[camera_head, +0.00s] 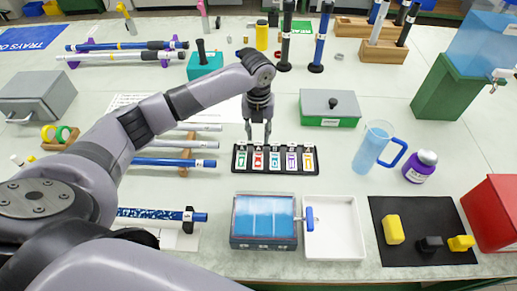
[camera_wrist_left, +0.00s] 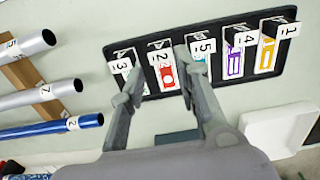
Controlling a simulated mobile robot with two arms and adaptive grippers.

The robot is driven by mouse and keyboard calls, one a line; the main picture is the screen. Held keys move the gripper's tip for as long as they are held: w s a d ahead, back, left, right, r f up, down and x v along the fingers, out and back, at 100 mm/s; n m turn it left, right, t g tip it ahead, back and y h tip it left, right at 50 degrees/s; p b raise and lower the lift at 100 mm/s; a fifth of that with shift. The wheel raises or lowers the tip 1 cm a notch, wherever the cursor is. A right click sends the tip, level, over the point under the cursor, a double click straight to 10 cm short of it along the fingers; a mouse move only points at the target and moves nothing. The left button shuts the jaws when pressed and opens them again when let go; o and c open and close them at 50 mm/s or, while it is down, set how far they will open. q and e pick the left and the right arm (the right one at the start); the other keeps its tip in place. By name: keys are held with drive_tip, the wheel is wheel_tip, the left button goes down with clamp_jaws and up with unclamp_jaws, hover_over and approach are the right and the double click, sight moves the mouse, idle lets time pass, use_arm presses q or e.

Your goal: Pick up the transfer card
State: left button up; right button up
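Several upright cards with coloured symbols stand in a black card rack (camera_head: 277,173) in the middle of the table. In the left wrist view their number tags read 3, 2, 5, 4, 1 from left to right. Among them are a green card (camera_head: 242,158), a red card (camera_wrist_left: 167,75), a purple card (camera_wrist_left: 235,63) and an orange card (camera_wrist_left: 266,54). I cannot tell which one is the transfer card. My left gripper (camera_head: 258,140) is open and empty above the rack, its fingers spread either side of the red card in the left wrist view. My right gripper is not in view.
A grey-and-green box (camera_head: 330,107) stands behind the rack, and a blue jug (camera_head: 372,149) to its right. A blue-filled container (camera_head: 264,243) and a white tray (camera_head: 333,252) are in front. Rods (camera_head: 175,162) lie to the left.

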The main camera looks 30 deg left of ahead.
sight(259, 145)
use_arm(q)
drive_tip(key=f, duration=0.2)
drive_tip(key=f+p, duration=0.1)
drive_tip(key=f, duration=0.1)
drive_tip(key=shift+s+d+f, duration=0.15)
drive_tip(key=shift+s+f, duration=0.05)
drive_tip(key=shift+f, duration=0.4)
drive_tip(key=c, duration=0.6)
drive_tip(key=shift+r, duration=0.1)
